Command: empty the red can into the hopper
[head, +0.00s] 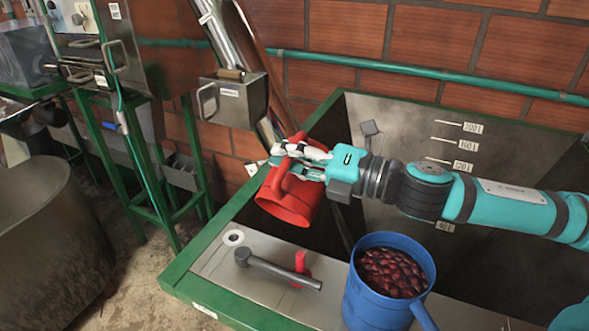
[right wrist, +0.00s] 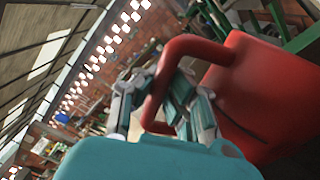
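The red can (head: 290,200) is in the head view, tilted over the near left part of the hopper (head: 345,100). My right gripper (head: 285,152) is shut on the can's handle. In the right wrist view, the fingers (right wrist: 160,105) wrap the red handle, and the can's body (right wrist: 262,95) lies at the right. The can's mouth and contents are hidden from me. The hopper is a grey metal tank with a green rim and level marks on its far wall. My left gripper is not in view.
A blue can (head: 388,285) full of dark red cherries stands on the hopper's near ledge. Beside it are a grey lever (head: 278,270) and a small red handle (head: 300,264). A metal box (head: 233,100) hangs at the chute behind the can. A large dark drum (head: 50,240) stands at left.

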